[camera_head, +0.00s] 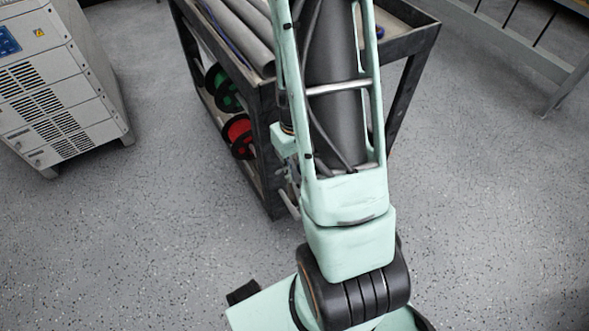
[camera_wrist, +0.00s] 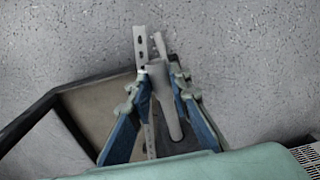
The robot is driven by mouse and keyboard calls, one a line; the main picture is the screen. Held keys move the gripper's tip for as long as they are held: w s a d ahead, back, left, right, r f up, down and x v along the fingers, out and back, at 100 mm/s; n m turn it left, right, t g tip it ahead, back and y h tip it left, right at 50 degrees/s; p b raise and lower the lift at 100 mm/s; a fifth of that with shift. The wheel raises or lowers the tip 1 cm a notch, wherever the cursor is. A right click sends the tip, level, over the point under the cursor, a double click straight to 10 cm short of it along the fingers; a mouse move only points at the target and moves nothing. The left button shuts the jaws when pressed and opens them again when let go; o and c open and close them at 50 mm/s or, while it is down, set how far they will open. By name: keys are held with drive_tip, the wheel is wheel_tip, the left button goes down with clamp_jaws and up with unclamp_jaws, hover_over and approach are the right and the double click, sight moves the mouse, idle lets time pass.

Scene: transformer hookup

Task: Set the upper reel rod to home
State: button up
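A grey rod (camera_wrist: 165,100) lies between the two fingers of my gripper (camera_wrist: 160,74) in the wrist view. The fingertips are close to its sides, but I cannot tell whether they touch it. I cannot tell whether this is the upper reel rod. A perforated grey strip (camera_wrist: 141,45) runs beside it. In the head view, a green reel (camera_head: 226,92) and a red reel (camera_head: 239,136) sit in the side of the dark cart (camera_head: 268,150), the green one farther back.
Grey pipes (camera_head: 243,32) lie on the cart top. A white cabinet (camera_head: 62,95) stands at the left. A grey metal frame (camera_head: 510,45) is at the upper right. Speckled floor (camera_head: 150,230) is clear between the cabinet and the cart, and right of the cart.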

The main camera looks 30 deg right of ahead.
clamp_jaws()
drive_tip(key=shift+w+a, duration=0.1)
drive_tip(key=shift+w, duration=1.6)
drive_tip(key=o, duration=0.6)
unclamp_jaws()
drive_tip(key=shift+c, duration=0.2)
drive_tip(key=shift+o, duration=0.4)
drive_tip(key=shift+s, duration=0.1)
wheel_tip(320, 180, up, 12)
